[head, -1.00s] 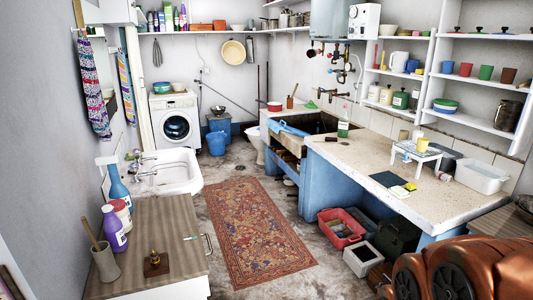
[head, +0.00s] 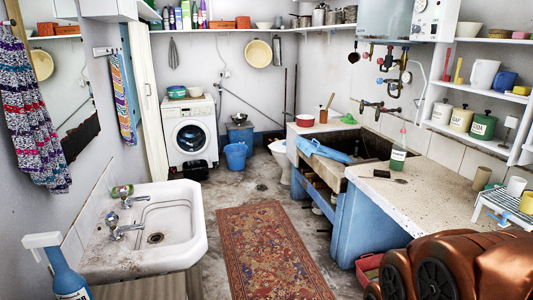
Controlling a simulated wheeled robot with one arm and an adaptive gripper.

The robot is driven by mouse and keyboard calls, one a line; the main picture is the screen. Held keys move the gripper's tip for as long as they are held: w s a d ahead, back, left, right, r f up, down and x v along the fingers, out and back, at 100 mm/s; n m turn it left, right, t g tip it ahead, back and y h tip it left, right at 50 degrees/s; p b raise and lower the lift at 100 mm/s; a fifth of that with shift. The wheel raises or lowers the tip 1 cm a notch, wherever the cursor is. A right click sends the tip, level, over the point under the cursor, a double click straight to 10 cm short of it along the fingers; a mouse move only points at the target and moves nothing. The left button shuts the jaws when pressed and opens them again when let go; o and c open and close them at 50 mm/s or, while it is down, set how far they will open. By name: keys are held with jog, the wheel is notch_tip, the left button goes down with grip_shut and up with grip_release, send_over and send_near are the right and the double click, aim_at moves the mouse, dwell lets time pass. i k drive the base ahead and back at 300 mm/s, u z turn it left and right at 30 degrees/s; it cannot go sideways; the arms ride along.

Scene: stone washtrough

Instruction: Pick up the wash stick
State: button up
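I cannot tell for certain which thing is the wash stick. Two long, thin dark sticks (head: 285,98) lean upright in the far corner beyond the washing machine. A short brown stick (head: 328,102) stands up from a small brown holder at the far end of the stone trough (head: 345,183). A blue item (head: 322,150) lies across the trough's edge. My gripper is not in view; only copper-brown parts of my own arm show at the bottom right.
A patterned rug (head: 270,255) covers the floor between the white sink (head: 185,205) and the trough. A blue bucket (head: 235,156) and washing machine (head: 190,130) stand at the back. Floor beyond the rug is partly clear.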

aim_at(333, 94)
jog(key=z, duration=0.05)
jog(key=i, duration=1.75)
jog(key=z, duration=0.3)
jog(key=i, duration=1.95)
jog(key=z, duration=0.25)
